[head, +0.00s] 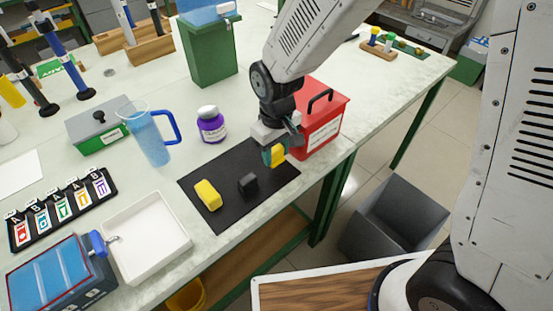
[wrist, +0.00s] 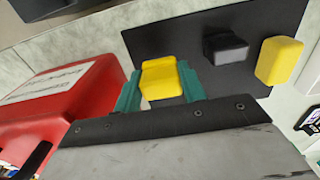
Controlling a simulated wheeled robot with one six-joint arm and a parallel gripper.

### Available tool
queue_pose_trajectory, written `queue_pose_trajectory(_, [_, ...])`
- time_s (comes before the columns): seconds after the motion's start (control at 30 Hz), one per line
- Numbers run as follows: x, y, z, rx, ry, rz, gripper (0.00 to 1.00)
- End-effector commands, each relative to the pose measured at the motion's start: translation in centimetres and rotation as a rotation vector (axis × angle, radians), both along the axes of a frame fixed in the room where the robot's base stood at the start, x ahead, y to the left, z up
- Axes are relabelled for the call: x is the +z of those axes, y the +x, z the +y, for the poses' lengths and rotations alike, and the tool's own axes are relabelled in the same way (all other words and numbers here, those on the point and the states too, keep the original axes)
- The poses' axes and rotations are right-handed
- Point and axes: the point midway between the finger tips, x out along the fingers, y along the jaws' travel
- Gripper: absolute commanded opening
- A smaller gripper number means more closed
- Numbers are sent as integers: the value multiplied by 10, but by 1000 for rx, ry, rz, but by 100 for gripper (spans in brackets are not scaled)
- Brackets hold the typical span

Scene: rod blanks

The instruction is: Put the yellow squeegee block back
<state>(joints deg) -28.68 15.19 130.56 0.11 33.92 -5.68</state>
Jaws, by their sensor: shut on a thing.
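My gripper (head: 274,154) has teal fingers and is shut on a yellow block (head: 278,154) over the right part of a black mat. In the wrist view the held yellow block (wrist: 159,79) sits between the two teal fingers (wrist: 160,88). A second yellow block (head: 208,195) lies on the left part of the black mat (head: 226,172). A black block (head: 248,184) lies on the mat between them. I cannot tell which yellow block is the squeegee block, or whether the held one touches the mat.
A red box (head: 322,122) with a black handle stands close to the right of my gripper. A purple-labelled jar (head: 211,127) and a blue jug (head: 152,140) stand behind the mat. A white tray (head: 146,238) is at the left. The table's front edge runs just below the mat.

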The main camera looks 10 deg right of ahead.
Motion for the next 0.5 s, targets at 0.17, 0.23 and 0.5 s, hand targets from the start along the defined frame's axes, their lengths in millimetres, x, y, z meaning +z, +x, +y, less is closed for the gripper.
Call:
queue_pose_trajectory(0.17, [-22, -1, -1, -1, -3, 4, 16])
queue_pose_trajectory(0.23, [-32, 0, -1, -1, -2, 3, 16])
queue_pose_trajectory(0.5, [-36, 1, -2, -3, 0, 0, 16])
